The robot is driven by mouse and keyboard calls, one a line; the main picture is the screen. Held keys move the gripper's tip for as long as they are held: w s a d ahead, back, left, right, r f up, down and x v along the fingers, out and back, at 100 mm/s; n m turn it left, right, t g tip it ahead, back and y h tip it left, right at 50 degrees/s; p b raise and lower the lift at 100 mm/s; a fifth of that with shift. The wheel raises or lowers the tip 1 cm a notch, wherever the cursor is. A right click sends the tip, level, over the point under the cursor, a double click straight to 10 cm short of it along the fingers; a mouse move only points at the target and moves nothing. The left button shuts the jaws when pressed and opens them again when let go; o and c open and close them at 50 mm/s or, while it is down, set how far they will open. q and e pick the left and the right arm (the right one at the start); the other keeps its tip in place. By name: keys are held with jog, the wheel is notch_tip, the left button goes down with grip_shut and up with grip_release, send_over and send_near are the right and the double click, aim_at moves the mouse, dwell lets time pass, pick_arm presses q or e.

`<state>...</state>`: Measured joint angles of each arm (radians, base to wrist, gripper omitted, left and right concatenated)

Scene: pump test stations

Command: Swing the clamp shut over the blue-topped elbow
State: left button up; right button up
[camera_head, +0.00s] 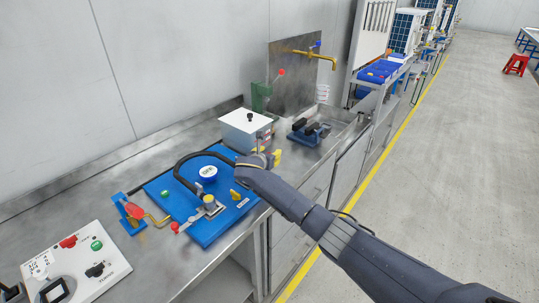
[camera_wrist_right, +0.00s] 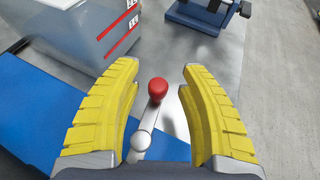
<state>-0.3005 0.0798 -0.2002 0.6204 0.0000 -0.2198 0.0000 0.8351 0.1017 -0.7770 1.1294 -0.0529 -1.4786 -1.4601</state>
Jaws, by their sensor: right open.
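My right gripper (camera_head: 270,155) is over the far right edge of the blue board (camera_head: 205,235). Its yellow fingers are apart in the right wrist view (camera_wrist_right: 160,105). A red ball knob (camera_wrist_right: 157,89) on a metal lever lies between them, apparently not gripped. My wrist hides most of that lever's base in the head view. A second clamp lever with a red knob (camera_head: 175,227) lies at the board's near left. Beside it stands a brass fitting with a bluish top (camera_head: 209,200), perhaps the elbow. Whether the clamp covers it is too small to tell. My left gripper does not show.
A grey box (camera_head: 246,128) stands just behind my right gripper. A blue vise-like fixture (camera_head: 310,131) is farther right. A black hose (camera_head: 182,167) arches over the board. A control panel (camera_head: 75,262) sits at the near left. Bare steel counter (camera_head: 150,255) lies between.

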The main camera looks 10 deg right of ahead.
jog(key=v, duration=1.1)
jog(key=shift+s+a, duration=0.15)
jog(key=shift+a, duration=0.05)
jog(key=shift+s+a+r, duration=0.1)
jog(key=shift+s+r, duration=0.05)
jog(key=shift+s, duration=0.1)
jog(key=shift+c, duration=0.2)
